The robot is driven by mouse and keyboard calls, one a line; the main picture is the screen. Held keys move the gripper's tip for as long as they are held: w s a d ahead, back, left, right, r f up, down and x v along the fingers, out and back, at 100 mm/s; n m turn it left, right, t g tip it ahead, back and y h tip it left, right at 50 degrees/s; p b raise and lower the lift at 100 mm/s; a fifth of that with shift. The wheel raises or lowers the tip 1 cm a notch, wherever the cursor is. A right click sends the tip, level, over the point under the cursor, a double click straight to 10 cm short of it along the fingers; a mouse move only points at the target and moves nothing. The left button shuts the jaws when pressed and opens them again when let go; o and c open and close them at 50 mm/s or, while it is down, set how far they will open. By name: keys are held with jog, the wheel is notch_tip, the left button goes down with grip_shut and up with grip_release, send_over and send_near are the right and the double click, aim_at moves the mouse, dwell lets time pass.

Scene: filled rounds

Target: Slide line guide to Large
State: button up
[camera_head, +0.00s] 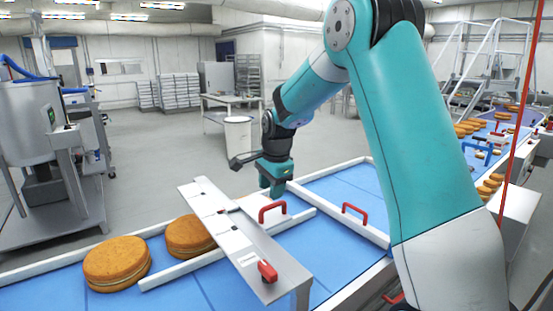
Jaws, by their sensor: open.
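The line guide (188,266) appears to be the white rail lying lengthwise on the blue conveyor, passing under a silver cross plate (222,217). A red handle (272,206) stands near its right part. Small dark marks show on the plate, but no "Large" label can be read. My teal gripper (271,191) is open and empty, pointing down above and just behind the rail's red handle. It looks apart from the handle. My arm comes in from the right.
Two filled rounds, one in front (117,263) and one behind (189,236), sit on the blue conveyor (207,290) at left. Another red handle (354,208) stands on a white rail at right. More rounds (487,188) are on the belt far right. A steel machine (30,120) stands left.

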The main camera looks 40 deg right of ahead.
notch_tip(320, 180, up, 12)
jog(key=s+b, duration=0.1)
jog(key=s, duration=0.1)
jog(key=shift+s+b, duration=0.25)
jog(key=shift+b, duration=0.15)
